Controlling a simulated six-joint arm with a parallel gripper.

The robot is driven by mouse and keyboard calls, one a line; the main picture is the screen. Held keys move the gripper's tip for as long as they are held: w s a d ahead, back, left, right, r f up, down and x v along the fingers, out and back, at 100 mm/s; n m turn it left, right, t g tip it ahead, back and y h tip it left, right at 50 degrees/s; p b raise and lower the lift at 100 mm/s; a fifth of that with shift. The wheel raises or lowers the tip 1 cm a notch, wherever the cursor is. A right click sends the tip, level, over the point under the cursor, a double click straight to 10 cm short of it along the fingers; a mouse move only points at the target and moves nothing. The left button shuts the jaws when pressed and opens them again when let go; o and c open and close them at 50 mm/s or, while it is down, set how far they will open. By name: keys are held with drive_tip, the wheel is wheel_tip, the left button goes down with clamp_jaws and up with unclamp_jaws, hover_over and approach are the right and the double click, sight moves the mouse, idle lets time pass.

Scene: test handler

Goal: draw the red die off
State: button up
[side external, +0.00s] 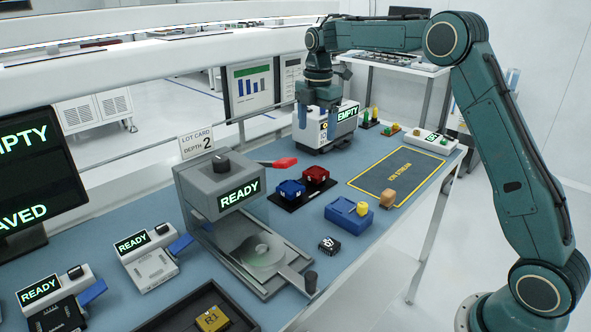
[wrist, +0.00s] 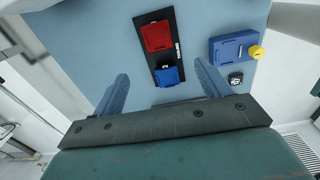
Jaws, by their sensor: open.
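A red die (side external: 316,175) sits on a black strip tray (side external: 313,194), beside a blue die (side external: 290,188). In the wrist view the red die (wrist: 157,36) is at the top of the tray, with the blue die (wrist: 168,76) below it. My gripper (side external: 321,112) is open and empty, up at the back by the white unit marked EMPTY (side external: 326,130), apart from the red die. In the wrist view its fingers (wrist: 161,72) spread to either side of the blue die in the picture, and the red die lies beyond the tips.
A blue block with a yellow knob (side external: 349,214) and a small black die (side external: 329,244) stand right of the tray. A grey READY station with a red lever (side external: 222,200) stands left. An orange block (side external: 388,199) lies near the yellow-outlined ION STREAM mat (side external: 397,174).

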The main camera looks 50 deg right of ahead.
sight(314, 173)
drive_tip(key=shift+w+d+f, duration=0.15)
drive_tip(key=shift+w+f, duration=0.05)
drive_tip(key=shift+f, duration=0.1)
drive_tip(key=shift+f, duration=0.15)
drive_tip(key=shift+f, duration=6.75)
drive_tip(key=c, duration=1.2)
drive_tip(key=shift+o, duration=0.2)
drive_tip(key=shift+r, duration=0.85)
drive_tip(key=shift+r, duration=0.65)
